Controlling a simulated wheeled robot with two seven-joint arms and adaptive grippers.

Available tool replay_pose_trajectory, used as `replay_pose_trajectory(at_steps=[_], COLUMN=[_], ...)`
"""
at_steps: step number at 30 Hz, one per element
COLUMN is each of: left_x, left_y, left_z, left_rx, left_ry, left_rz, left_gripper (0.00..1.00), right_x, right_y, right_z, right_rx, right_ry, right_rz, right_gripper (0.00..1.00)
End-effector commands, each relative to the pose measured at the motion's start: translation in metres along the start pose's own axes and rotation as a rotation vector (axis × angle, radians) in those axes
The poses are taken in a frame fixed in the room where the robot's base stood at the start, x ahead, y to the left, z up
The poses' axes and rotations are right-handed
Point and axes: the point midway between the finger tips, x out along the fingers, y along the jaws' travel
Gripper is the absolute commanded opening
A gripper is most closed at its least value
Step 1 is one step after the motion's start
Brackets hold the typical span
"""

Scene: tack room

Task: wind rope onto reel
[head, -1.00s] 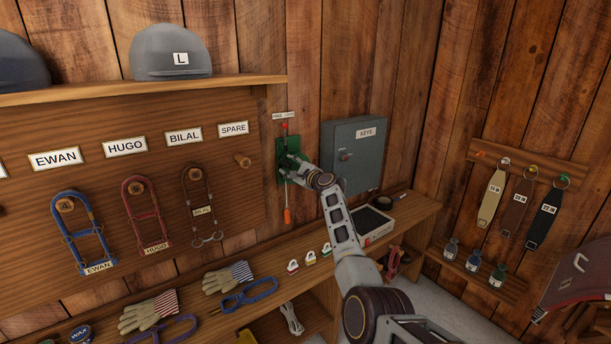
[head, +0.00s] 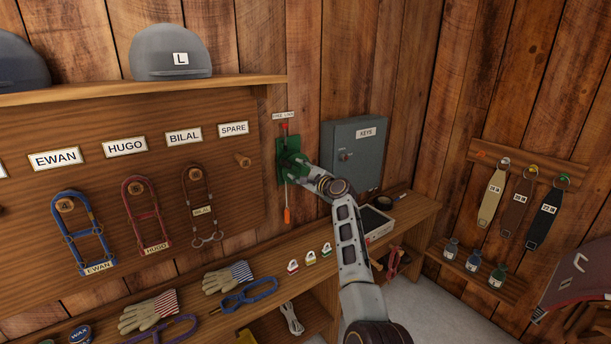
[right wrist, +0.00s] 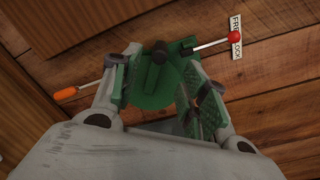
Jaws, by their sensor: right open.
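The reel (head: 289,150) is a green unit fixed to the wood wall below a small label. A lever with a red knob (right wrist: 233,37) sticks out beside it, next to a label ending in "LOCK". A rod with an orange handle (head: 287,215) hangs below it; the handle also shows in the right wrist view (right wrist: 65,94). My right gripper (right wrist: 162,78) is open, its fingers on either side of the reel's round green part (right wrist: 155,88). I cannot tell whether they touch it. No rope is clear on the reel. My left gripper is not in view.
A grey KEYS box (head: 355,155) hangs close right of the reel. A wooden bench (head: 300,243) below carries gloves, padlocks and a tray. A peg board (head: 225,190) with halters is on the left. A pale coiled cord (head: 291,318) lies on the lower shelf.

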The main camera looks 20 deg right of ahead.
Motion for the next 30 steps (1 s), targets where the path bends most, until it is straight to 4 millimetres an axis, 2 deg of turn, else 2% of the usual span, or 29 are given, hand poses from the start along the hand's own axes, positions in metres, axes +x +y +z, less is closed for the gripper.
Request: replay_pose_trajectory(at_steps=[15,30], left_x=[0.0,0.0], left_y=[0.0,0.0], left_z=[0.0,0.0], left_rx=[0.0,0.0], left_ry=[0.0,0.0], left_rz=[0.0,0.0], left_gripper=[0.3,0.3], right_x=[-0.03,-0.032], right_y=[0.0,0.002], right_z=[0.0,-0.002], right_rx=[0.001,0.001], right_ry=[0.0,0.002], right_rz=[-0.001,0.002], right_gripper=[0.44,0.44])
